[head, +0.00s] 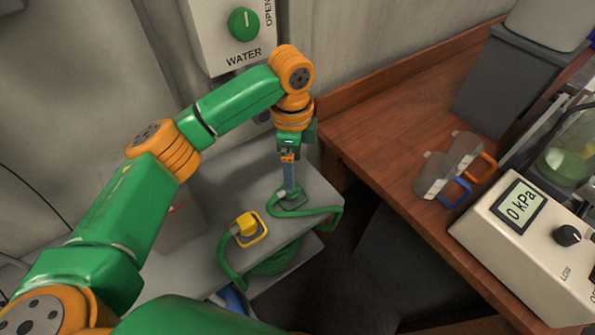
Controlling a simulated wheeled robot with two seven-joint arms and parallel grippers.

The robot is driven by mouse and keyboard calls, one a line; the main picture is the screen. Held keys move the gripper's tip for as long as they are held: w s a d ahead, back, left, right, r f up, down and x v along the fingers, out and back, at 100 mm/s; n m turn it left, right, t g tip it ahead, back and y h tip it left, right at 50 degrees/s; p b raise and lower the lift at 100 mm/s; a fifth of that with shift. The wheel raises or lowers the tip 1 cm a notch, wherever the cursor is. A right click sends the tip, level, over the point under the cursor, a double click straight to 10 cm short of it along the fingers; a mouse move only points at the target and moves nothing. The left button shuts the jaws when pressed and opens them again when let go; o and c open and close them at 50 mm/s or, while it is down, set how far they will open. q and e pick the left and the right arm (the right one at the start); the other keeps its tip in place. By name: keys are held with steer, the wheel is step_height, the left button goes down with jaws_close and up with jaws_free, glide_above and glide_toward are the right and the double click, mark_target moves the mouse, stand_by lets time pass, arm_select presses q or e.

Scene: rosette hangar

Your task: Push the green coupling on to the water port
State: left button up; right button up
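The green coupling (296,204) sits on the grey shelf top (222,178), with a green hose (322,213) running from it. My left gripper (290,187) points straight down with its fingertips at the coupling. The fingers are seen edge-on, so whether they are closed on it is unclear. A white panel marked WATER (232,35) with a green knob (244,24) is on the wall above. I cannot make out the water port; my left arm covers part of the area below the panel. My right gripper is not in view.
A yellow fitting (247,229) lies at the shelf's front edge, near the coiled green hose (275,262). The wooden bench (385,130) at right carries two orange- and blue-handled tools and a 0 kPa gauge box (530,240). A dark bin (510,85) stands behind.

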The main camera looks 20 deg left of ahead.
arm_select(q)
steer(key=shift+s+r, duration=0.25)
steer(key=shift+s, duration=0.3)
steer(key=shift+s+r, duration=0.2)
steer(key=shift+s, duration=0.35)
steer(key=shift+s+f, duration=0.15)
steer(key=shift+f, duration=0.05)
steer(key=shift+w+f, duration=0.25)
steer(key=shift+f, duration=0.2)
steer(key=shift+w+f, duration=0.2)
steer(key=shift+f, duration=0.25)
steer(key=shift+w+f, duration=0.1)
steer(key=shift+f+p, duration=0.1)
steer(key=shift+p, duration=0.2)
steer(key=f, duration=0.2)
steer(key=f+p, duration=0.1)
steer(key=f, duration=0.2)
steer(key=shift+a, duration=0.2)
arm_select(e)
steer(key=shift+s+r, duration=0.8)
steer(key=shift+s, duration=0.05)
arm_select(q)
steer(key=shift+r, duration=0.1)
steer(key=c, duration=1.4)
